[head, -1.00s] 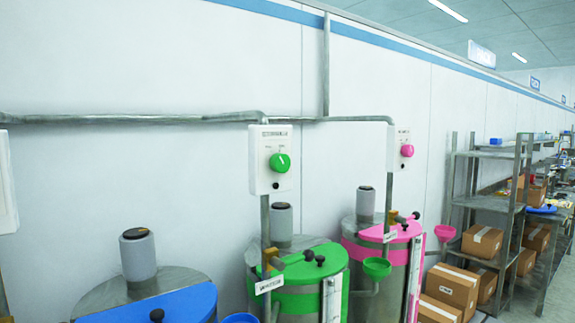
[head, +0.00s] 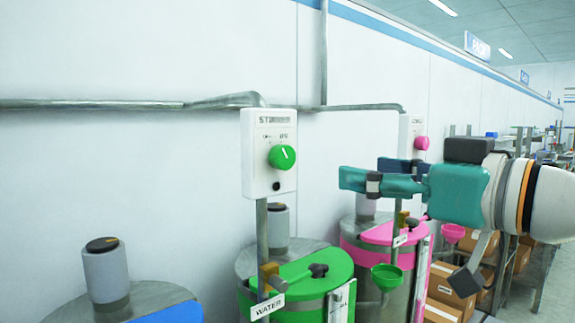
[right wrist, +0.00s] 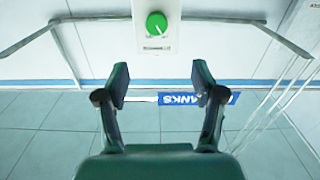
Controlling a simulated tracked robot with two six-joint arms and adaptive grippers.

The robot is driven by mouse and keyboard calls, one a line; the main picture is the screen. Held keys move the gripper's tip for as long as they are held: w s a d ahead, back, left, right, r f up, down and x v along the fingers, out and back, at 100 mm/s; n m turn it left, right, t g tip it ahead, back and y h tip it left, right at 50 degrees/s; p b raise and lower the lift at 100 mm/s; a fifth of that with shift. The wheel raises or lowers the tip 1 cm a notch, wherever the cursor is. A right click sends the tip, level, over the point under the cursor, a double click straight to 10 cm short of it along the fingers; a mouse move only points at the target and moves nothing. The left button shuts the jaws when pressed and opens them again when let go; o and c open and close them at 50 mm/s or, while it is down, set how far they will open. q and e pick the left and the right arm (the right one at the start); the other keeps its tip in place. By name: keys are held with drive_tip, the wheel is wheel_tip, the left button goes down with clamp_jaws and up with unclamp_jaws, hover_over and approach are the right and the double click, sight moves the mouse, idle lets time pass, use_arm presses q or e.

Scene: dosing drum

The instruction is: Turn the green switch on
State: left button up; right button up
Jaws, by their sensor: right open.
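The green switch (head: 282,157) is a round knob with a white pointer line on a white control box (head: 257,180) above the green-lidded drum (head: 310,278). It also shows in the right wrist view (right wrist: 157,23), upside down, top centre. My right gripper (head: 345,180) comes in from the right, to the right of the control box, its fingers towards it. In the right wrist view its fingers (right wrist: 158,82) are apart with nothing between them, and the knob is beyond the tips, not touched. My left gripper is not in view.
A pink-lidded drum (head: 385,234) with a pink knob (head: 422,143) stands behind my right gripper. A blue-lidded drum (head: 165,312) is at lower left. Pipes (head: 120,104) run along the wall. A WATER label (head: 268,307) and a green funnel (head: 387,276) stick out in front.

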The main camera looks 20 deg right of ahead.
sight(287, 159)
drive_tip(key=p+x, duration=0.1)
drive_tip(key=x, duration=0.4)
drive_tip(key=p+x, duration=0.1)
drive_tip(key=x, duration=0.4)
drive_tip(key=p+x, duration=0.1)
drive_tip(key=x, duration=0.5)
drive_tip(key=shift+w+d, duration=0.15)
drive_tip(key=shift+d, duration=0.2)
drive_tip(key=shift+c, duration=0.2)
